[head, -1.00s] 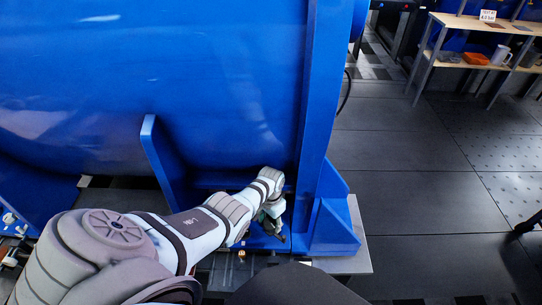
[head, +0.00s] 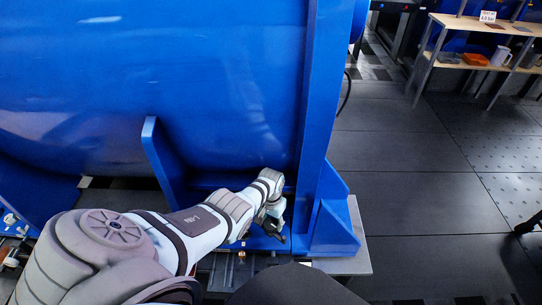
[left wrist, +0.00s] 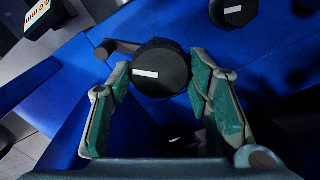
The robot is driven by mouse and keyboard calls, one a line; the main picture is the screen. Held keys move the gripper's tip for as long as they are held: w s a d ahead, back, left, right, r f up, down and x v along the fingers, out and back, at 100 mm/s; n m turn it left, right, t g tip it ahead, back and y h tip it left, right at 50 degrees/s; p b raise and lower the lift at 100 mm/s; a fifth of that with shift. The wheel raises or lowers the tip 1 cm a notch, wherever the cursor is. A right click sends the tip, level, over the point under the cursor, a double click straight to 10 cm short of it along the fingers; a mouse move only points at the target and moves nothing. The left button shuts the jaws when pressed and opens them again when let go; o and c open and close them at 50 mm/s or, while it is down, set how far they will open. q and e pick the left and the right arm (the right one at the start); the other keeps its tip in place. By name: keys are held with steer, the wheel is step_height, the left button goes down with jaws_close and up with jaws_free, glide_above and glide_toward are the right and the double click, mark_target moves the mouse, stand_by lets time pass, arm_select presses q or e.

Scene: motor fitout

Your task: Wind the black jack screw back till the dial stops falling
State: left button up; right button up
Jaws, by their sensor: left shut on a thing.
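The black jack screw's round head (left wrist: 160,82), with a white mark and a small side handle (left wrist: 106,49), sits between the green fingers of my left gripper (left wrist: 160,70) in the left wrist view. The fingers are shut on its two sides. In the head view my left gripper (head: 274,224) points down at the foot of the big blue motor (head: 200,80), and the screw is hidden there. A dial display (left wrist: 45,14) is cut off at the top left of the left wrist view; its tilted, small text seems to read 0.0 mm.
A second black round head (left wrist: 232,11) with a white mark is close above the right finger. Blue ribs (head: 160,150) and a gusset (head: 335,215) flank my arm. A shelf (head: 490,25) stands at the far right. The dark floor (head: 420,200) between is open.

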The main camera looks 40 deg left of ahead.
mark_target(270, 224)
arm_select(q)
steer(key=o, duration=1.1)
steer(key=shift+s+a, duration=0.1)
steer(key=shift+o, duration=0.2)
steer(key=shift+r, duration=0.4)
step_height(270, 224, up, 7)
steer(key=shift+f, duration=0.1)
steer(key=shift+f, duration=0.1)
